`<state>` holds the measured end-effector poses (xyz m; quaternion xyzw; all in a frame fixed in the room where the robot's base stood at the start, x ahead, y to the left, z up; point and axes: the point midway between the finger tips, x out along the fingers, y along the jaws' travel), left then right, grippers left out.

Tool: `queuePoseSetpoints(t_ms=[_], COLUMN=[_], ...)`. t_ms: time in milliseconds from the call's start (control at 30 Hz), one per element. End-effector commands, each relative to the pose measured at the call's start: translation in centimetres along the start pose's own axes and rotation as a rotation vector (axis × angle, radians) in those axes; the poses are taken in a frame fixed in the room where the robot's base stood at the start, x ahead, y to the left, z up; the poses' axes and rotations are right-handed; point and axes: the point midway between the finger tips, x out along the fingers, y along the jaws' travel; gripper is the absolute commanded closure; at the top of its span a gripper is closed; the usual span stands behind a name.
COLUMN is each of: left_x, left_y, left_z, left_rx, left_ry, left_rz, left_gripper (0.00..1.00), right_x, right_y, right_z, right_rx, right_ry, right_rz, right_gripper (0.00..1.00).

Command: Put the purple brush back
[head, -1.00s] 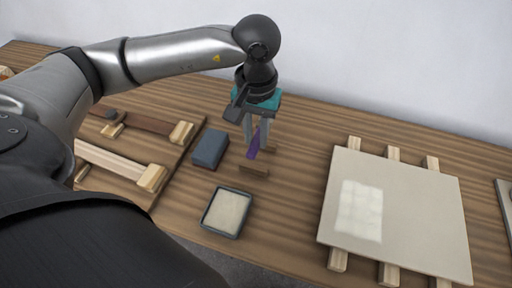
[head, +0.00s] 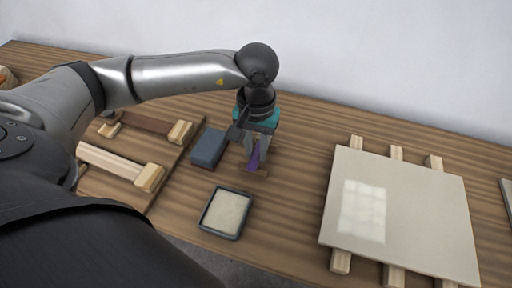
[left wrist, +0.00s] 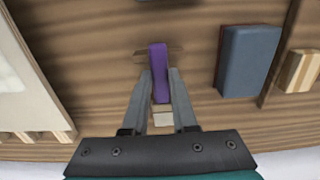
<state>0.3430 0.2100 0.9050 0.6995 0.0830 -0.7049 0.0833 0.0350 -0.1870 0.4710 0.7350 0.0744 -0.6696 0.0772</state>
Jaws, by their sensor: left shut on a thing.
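The purple brush (head: 254,157) is held upright or slightly tilted between the fingers of my left gripper (head: 255,163), low over the table. In the left wrist view, the purple brush (left wrist: 158,66) lies between the two fingers of the left gripper (left wrist: 160,76), which are shut on it. A small wooden piece (left wrist: 140,57) shows beneath the brush's far end, and a pale block (left wrist: 163,119) shows between the fingers. I cannot tell whether the brush touches the wooden piece. My right gripper is not in view.
A blue-grey block (head: 208,148) stands just left of the gripper. A shallow dark-rimmed tray (head: 205,219) with pale content is in front. A pale panel (head: 418,205) on wooden battens lies right, with clear table between.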

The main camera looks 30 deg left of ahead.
Motion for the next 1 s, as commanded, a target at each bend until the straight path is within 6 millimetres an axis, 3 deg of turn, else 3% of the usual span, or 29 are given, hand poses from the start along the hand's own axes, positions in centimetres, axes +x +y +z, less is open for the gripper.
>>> queuePoseSetpoints(t_ms=[233,267,500,800,1000], left_x=[0.3,0.3,0.3,0.2,-1.0], left_y=[0.0,0.0,0.0,0.0,0.0], left_z=[0.0,0.0,0.0,0.0,0.0], left_rx=[0.000,0.000,0.000,0.000,-0.001], left_ry=[0.000,0.000,0.000,0.000,-0.001], left_rz=[0.000,0.000,0.000,0.000,0.000], left_gripper=[1.00,0.71,0.44,0.44,0.44], right_x=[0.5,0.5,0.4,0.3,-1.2], right_y=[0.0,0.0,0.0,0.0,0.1], right_z=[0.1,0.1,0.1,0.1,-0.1], right_rx=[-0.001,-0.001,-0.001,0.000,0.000], right_ry=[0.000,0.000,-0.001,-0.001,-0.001], right_rz=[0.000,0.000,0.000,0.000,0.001], right_gripper=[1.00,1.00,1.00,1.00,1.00])
